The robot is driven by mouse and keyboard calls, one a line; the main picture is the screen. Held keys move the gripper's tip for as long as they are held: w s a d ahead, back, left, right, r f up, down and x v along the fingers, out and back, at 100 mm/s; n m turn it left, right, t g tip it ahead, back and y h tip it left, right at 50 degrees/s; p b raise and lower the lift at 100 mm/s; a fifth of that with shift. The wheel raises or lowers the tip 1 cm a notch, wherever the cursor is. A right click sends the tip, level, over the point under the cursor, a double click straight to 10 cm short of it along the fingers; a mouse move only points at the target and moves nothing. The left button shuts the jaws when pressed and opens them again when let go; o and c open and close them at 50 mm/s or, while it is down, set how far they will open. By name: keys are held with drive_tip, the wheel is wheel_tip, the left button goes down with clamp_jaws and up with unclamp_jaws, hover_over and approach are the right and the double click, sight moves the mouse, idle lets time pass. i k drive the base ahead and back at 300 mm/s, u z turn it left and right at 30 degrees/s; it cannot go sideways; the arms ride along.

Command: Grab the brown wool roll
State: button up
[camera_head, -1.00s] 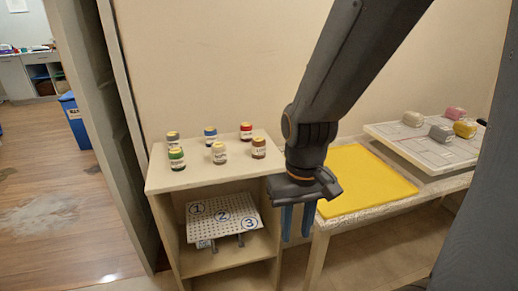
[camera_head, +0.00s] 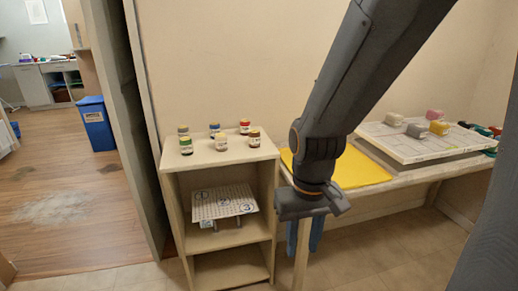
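My gripper (camera_head: 304,237) hangs down in front of the table, right of the small shelf. I cannot make out a brown wool roll for certain. Small rolled or block-like items lie on a white board at the right: a beige one (camera_head: 393,119), a grey one (camera_head: 416,131), a pink one (camera_head: 435,115) and a yellow one (camera_head: 439,128). Dark teal and reddish items (camera_head: 494,130) show at the board's far right, partly cut off by a dark foreground shape and too small to identify.
A wooden shelf (camera_head: 218,154) carries several small jars (camera_head: 221,143) on top and a numbered perforated stand (camera_head: 224,203) inside. A yellow mat (camera_head: 360,171) lies on the table beside the white board (camera_head: 401,144). A blue bin (camera_head: 96,124) stands beyond the doorway. Floor in front is clear.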

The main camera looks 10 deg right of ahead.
sight(254, 135)
drive_tip(key=u, duration=0.35)
drive_tip(key=i, duration=0.85)
drive_tip(key=u, duration=0.2)
